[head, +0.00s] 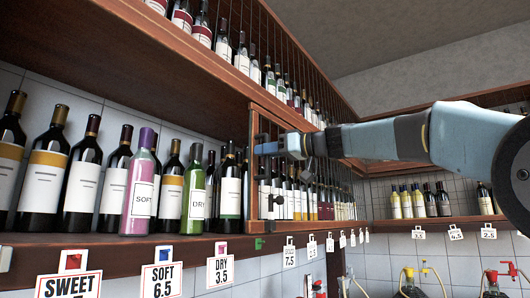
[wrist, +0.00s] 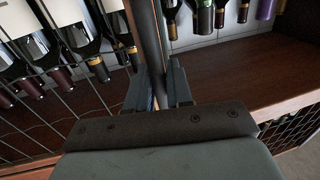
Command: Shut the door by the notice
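The door (head: 253,170) is a wood frame with wire mesh, standing swung out from the bottle shelf in the head view. Bottles show behind its mesh. My gripper (head: 272,147) comes from the right and reaches its near upright, at the upper part. In the wrist view the dark upright (wrist: 150,40) runs between the two fingers of my gripper (wrist: 158,85), which sit close on either side of it. The fingertips are partly hidden in the head view. I cannot make out a notice apart from the price cards.
A row of bottles (head: 85,180) stands on the open shelf left of the door. Price cards, such as SOFT (head: 160,280) and DRY (head: 220,272), hang below the shelf's front edge (head: 120,250). More bottles (head: 420,200) stand at the back right.

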